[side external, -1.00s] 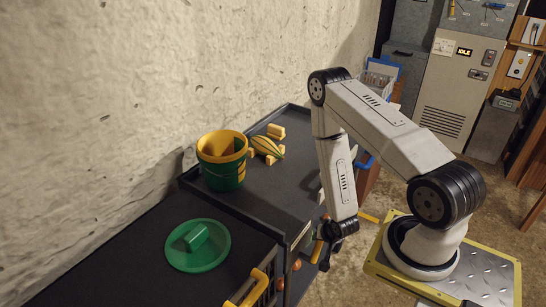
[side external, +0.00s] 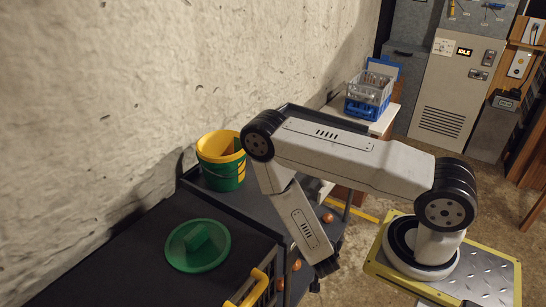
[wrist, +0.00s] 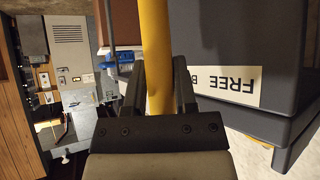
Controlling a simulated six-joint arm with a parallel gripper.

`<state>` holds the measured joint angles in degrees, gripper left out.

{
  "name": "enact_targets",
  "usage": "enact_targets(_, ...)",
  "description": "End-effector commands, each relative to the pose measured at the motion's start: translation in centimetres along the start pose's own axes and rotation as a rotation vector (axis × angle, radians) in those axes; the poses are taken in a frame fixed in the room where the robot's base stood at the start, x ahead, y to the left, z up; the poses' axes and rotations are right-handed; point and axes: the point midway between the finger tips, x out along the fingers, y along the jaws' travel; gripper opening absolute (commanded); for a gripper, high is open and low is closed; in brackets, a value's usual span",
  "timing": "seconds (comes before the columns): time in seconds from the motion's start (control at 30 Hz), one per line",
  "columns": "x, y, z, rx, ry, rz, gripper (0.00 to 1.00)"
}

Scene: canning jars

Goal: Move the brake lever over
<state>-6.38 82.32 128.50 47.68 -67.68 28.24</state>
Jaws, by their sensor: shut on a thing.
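The brake lever (wrist: 156,45) is a yellow bar that runs up between the two dark fingers of my gripper (wrist: 159,90) in the wrist view. The fingers are shut on it. Beside it is a dark grey body with a white label (wrist: 228,82) reading "FREE B", upside down and cut off. In the side external view my gripper (side external: 327,268) is low at the right side of the dark cart (side external: 255,215). The lever cannot be made out there, and my arm covers part of the cart.
A green and yellow bucket (side external: 222,172) stands on the cart by the wall. A green lid (side external: 190,262) lies on the nearer dark surface, beside a yellow handle (side external: 252,288). A blue and grey crate (side external: 368,95) sits on a white table behind. Floor is open right of the cart.

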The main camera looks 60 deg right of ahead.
Motion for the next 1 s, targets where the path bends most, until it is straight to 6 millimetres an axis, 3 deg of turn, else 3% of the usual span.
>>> enact_targets(1.0,-1.8,-2.4,3.1,-0.197,0.401,0.176,0.0)
